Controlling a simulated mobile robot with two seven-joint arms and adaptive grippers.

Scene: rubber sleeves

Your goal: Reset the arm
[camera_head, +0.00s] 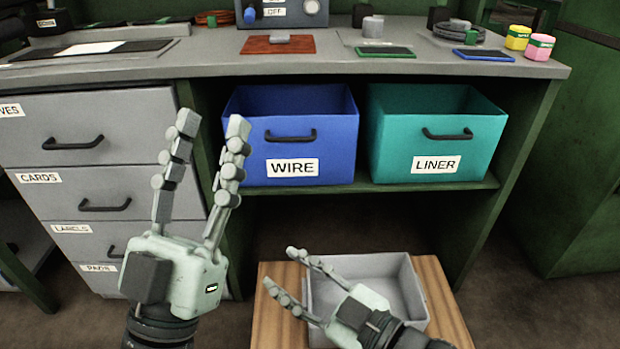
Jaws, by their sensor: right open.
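My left gripper (213,125) is raised in front of the drawers at the left, its two fingers pointing up and spread apart with nothing between them. My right gripper (280,268) is lower, over a grey tray (407,290) on a wooden stand (440,300). Its fingers point to the left and are apart and empty. Whether it touches the tray cannot be told. The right arm comes in from the bottom right and hides part of the tray and stand.
A grey workbench (340,68) spans the back, with a blue WIRE bin (340,130) and a teal LINER bin (400,140) on its shelf. Labelled drawers (100,115) stand at the left. Yellow (518,38) and pink (539,47) containers sit on the bench's right end.

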